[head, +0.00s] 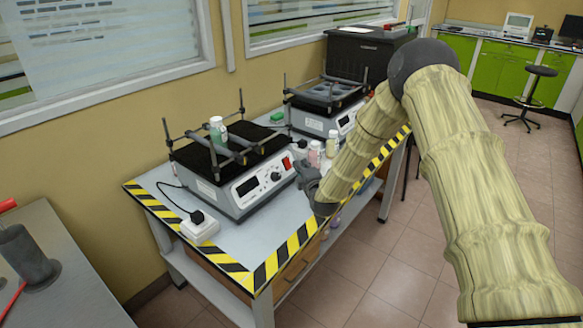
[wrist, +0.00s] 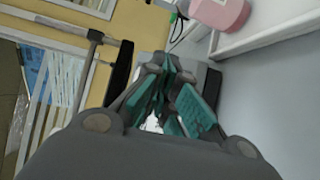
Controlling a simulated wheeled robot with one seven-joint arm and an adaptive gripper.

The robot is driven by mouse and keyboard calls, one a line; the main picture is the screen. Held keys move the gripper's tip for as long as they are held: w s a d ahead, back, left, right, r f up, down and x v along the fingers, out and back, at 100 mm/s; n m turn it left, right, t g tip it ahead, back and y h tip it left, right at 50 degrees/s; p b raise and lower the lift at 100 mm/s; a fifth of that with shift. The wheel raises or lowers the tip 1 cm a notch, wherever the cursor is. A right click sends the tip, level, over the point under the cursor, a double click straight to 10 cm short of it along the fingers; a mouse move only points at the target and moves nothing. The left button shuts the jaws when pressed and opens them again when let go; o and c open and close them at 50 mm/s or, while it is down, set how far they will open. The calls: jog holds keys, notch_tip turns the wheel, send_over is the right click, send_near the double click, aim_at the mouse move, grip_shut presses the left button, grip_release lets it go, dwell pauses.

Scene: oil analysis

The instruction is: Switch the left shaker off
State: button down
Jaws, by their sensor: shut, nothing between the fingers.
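The left shaker (head: 215,190) stands on the striped-edge table, a pale box with a black top platform and clamp bars. Its sloped front panel has a dark display, a knob (head: 276,176) and a red switch (head: 287,163) at the right end. The switch cannot be made out there.
A second shaker (head: 318,118) stands behind to the right. Small bottles (head: 331,144) stand between it and my arm; a pink one (wrist: 222,10) shows in the wrist view. A white power socket (head: 199,226) and cable lie at the front left. The table front is clear.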

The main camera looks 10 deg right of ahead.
jog(key=s+d+r+p, duration=0.2)
jog(key=s+r, duration=0.1)
jog(key=shift+d, duration=0.25)
jog(key=shift+f, duration=0.1)
dwell(0.3)
